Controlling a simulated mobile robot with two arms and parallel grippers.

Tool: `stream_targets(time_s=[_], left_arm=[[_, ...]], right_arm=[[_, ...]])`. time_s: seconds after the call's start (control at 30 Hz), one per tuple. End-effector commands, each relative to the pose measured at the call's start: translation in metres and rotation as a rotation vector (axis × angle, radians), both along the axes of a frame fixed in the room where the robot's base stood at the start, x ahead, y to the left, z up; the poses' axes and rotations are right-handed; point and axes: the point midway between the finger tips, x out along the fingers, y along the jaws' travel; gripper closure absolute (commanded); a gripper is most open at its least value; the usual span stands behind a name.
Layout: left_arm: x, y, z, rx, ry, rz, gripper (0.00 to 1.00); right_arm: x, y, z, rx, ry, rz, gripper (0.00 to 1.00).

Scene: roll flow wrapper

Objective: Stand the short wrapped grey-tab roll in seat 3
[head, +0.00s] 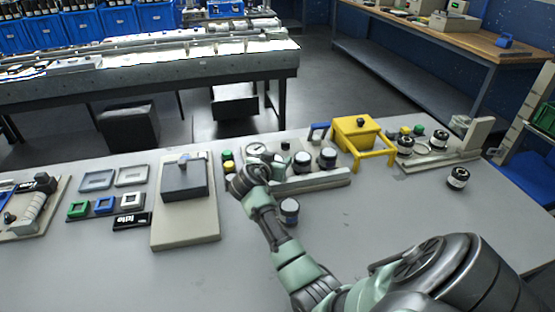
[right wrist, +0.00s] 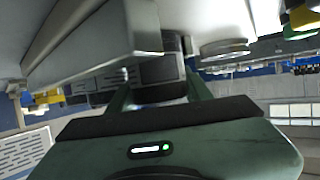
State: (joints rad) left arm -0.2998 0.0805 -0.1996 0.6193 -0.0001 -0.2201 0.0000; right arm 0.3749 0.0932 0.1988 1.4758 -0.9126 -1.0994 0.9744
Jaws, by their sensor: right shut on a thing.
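My right gripper (head: 246,180) is at the left end of a low grey rail fixture (head: 318,182), its fingers mostly hidden by my own wrist in the head view. In the right wrist view it is shut on a dark cylindrical roll (right wrist: 163,70) between its two fingers. The roll's tab colour cannot be told. Two dark rolls with pale tops, a left one (head: 302,162) and a right one (head: 328,158), stand upright at the fixture. Another dark roll (head: 289,210) stands on the table in front of it. Seat numbers cannot be read. My left gripper is not in view.
A round dial (head: 256,149) and coloured buttons (head: 228,160) are close behind my gripper. A grey block on a pale base (head: 185,225) stands left, and a yellow frame (head: 378,160) right. Another roll (head: 457,178) stands farther right.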

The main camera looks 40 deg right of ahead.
Motion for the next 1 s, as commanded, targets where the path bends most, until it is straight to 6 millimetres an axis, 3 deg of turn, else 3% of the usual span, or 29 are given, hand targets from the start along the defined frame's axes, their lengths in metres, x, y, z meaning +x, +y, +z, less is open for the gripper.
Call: stream_targets(time_s=[0.3, 0.33, 0.37, 0.77, 1.0], left_arm=[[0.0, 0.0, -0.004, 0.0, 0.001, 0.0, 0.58], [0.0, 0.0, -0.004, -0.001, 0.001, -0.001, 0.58], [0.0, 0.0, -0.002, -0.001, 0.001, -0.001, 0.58], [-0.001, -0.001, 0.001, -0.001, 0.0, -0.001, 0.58], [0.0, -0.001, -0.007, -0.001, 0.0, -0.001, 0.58]], right_arm=[[0.0, 0.0, -0.003, 0.0, -0.002, 0.001, 0.97], [0.0, 0.0, -0.003, 0.0, -0.002, 0.001, 0.48], [0.0, 0.0, -0.002, 0.0, -0.002, 0.001, 0.41], [0.0, 0.002, 0.002, 0.001, -0.001, 0.001, 0.41], [-0.018, 0.037, 0.015, 0.005, -0.005, 0.002, 0.41]])
